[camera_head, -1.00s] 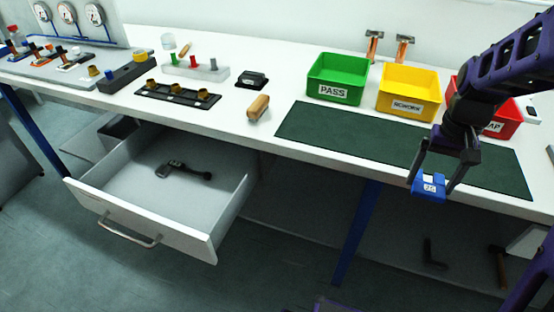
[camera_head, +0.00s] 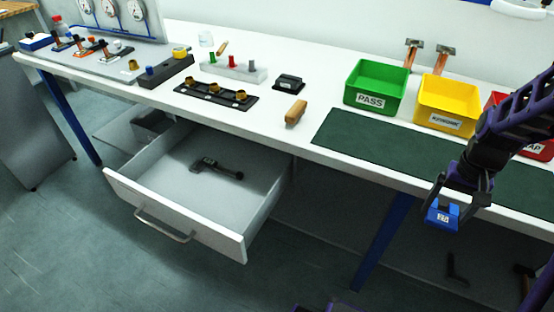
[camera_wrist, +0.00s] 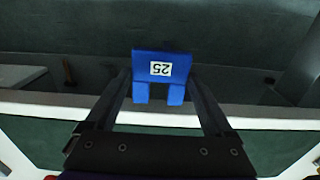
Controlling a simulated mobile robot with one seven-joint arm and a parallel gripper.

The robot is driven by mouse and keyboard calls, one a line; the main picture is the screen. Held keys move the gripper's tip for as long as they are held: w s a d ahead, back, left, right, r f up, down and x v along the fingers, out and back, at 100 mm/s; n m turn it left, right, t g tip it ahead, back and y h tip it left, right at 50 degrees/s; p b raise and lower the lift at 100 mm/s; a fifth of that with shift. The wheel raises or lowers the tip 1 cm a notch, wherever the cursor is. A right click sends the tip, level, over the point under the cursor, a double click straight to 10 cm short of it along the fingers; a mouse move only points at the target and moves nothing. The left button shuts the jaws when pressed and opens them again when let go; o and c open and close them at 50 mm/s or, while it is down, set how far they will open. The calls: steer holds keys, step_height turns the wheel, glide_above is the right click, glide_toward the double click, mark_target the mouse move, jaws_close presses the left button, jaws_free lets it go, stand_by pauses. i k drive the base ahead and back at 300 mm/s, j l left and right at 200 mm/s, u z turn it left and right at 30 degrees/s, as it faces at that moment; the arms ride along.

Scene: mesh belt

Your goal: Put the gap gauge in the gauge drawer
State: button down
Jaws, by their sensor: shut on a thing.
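The gap gauge (camera_head: 441,216) is a small blue U-shaped block with a white label reading 25. My gripper (camera_head: 456,200) is shut on it and holds it in the air by the bench's front edge, at the right in the head view. In the wrist view the gauge (camera_wrist: 161,68) sits between the two fingers (camera_wrist: 160,88), its two prongs pointing back toward the gripper. The gauge drawer (camera_head: 255,217) stands pulled open under the bench at left centre, well to the left of my gripper. A dark tool (camera_head: 217,168) lies inside it; the rest of its floor is bare.
The white bench (camera_head: 330,159) carries a green mat (camera_head: 400,160), a green PASS bin (camera_head: 376,88), a yellow bin (camera_head: 447,105) and a red bin (camera_head: 540,149). A wooden-handled item (camera_head: 296,112) lies near the front edge. Open floor lies before the drawer.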

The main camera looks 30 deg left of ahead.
mark_target(185, 190)
steer(key=j, duration=0.45)
steer(key=k+j+z, duration=0.15)
steer(key=j, duration=0.75)
steer(key=k+j+z, duration=0.1)
steer(key=j, duration=0.3)
steer(key=k+j, duration=0.1)
steer(key=j, duration=0.35)
steer(key=k+j+z, duration=0.15)
steer(key=j, duration=0.7)
steer(key=k+j+z, duration=0.1)
steer(key=j, duration=0.3)
steer(key=k, duration=0.1)
